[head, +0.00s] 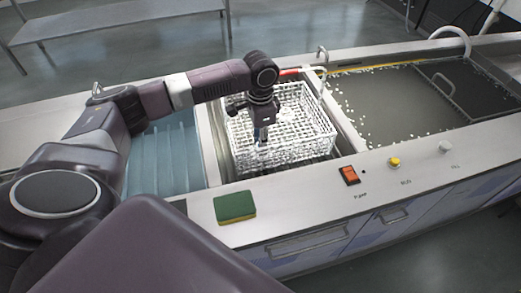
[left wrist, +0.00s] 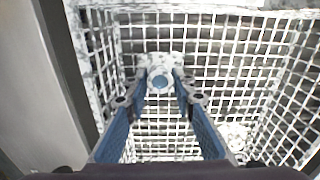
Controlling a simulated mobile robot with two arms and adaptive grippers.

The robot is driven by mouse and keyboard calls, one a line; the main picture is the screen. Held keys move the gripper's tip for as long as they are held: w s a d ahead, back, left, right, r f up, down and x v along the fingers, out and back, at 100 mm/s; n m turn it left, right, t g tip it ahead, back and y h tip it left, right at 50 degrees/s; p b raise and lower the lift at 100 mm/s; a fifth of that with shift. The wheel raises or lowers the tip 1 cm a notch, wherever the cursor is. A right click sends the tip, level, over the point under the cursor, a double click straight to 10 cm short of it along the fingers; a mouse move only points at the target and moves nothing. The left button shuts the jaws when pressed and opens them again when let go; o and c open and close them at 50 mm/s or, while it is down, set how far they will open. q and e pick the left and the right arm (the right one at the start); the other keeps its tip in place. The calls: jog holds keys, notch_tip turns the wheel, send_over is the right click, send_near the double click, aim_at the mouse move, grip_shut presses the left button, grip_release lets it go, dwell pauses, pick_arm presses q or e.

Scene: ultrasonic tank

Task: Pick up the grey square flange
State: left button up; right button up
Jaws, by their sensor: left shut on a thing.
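The grey square flange (left wrist: 158,62) shows pale and speckled in the left wrist view, with a round hole in its middle. It is between the fingertips of my left gripper (left wrist: 160,84), which is shut on it. In the head view my left gripper (head: 261,140) points down into the white wire basket (head: 318,132). The flange cannot be made out clearly there. Whether it touches the basket floor I cannot tell. My right gripper is not in view.
The basket's mesh walls surround my left gripper. A small pale round part (left wrist: 237,134) lies in the basket at lower right. A green sponge (head: 235,206) and an orange switch (head: 349,175) are on the front ledge. A dark lid (head: 400,105) lies to the right.

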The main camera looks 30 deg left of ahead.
pick_arm(q)
grip_shut()
jog(key=shift+r, duration=0.2)
jog(key=shift+r, duration=0.3)
notch_tip(320, 180, up, 19)
